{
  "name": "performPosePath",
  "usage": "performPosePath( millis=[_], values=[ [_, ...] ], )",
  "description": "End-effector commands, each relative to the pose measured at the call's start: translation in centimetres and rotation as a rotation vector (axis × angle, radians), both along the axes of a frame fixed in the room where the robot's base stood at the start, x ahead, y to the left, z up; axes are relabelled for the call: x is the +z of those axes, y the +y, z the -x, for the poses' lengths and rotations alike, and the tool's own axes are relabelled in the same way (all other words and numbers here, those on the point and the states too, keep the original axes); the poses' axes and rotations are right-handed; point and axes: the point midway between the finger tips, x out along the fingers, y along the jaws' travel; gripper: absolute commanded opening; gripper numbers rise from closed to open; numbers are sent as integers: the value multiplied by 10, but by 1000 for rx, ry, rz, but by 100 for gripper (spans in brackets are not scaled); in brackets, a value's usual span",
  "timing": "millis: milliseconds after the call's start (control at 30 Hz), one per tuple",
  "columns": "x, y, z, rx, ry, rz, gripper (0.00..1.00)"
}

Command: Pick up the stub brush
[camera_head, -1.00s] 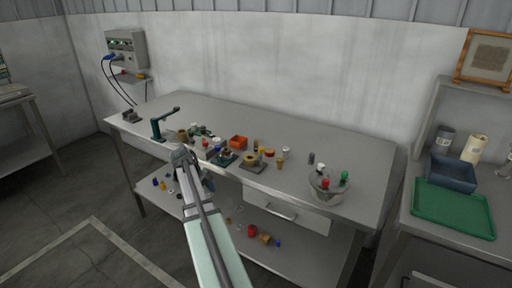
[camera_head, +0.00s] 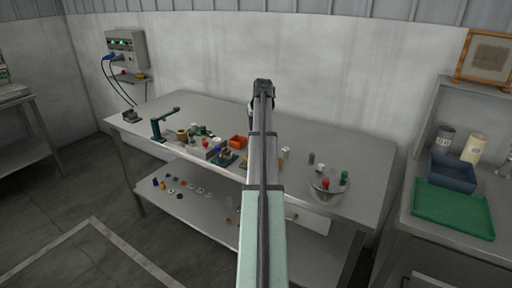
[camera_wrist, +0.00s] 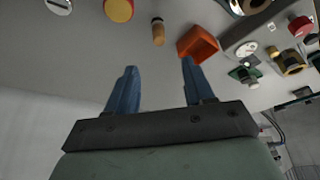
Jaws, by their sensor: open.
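The stub brush appears to be the small tan piece with a dark end (camera_wrist: 158,32) in the wrist view, standing on the bench between an orange box (camera_wrist: 198,44) and a red-and-yellow round piece (camera_wrist: 118,10). My gripper (camera_wrist: 158,68) is open, its two blue fingers apart with nothing between them. The brush lies beyond the fingertips, roughly in line with the gap. In the head view my arm covers the brush's place, and the fingers cannot be made out.
The orange box (camera_head: 238,142) and a white cylinder (camera_head: 285,152) stand on the bench (camera_head: 348,155). A round holder (camera_head: 326,190) with red and green tops is at right. Several small parts crowd the left of the box. The bench's back strip is largely clear.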

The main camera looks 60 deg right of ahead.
Motion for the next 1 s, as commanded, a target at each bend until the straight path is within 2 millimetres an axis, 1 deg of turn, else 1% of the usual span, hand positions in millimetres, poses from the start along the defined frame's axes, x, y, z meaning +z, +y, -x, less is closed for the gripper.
performPosePath(
  millis=[67,300,500,833,1000],
  values=[
    [-7,-3,-2,-4,-3,-2,52],
    [-45,-14,-13,-2,-1,-4,52],
    [-69,-21,-20,-1,-1,-2,52],
    [-83,-25,-24,-1,-1,-1,52],
    [-101,-29,-27,-1,0,-2,52]
  ],
)
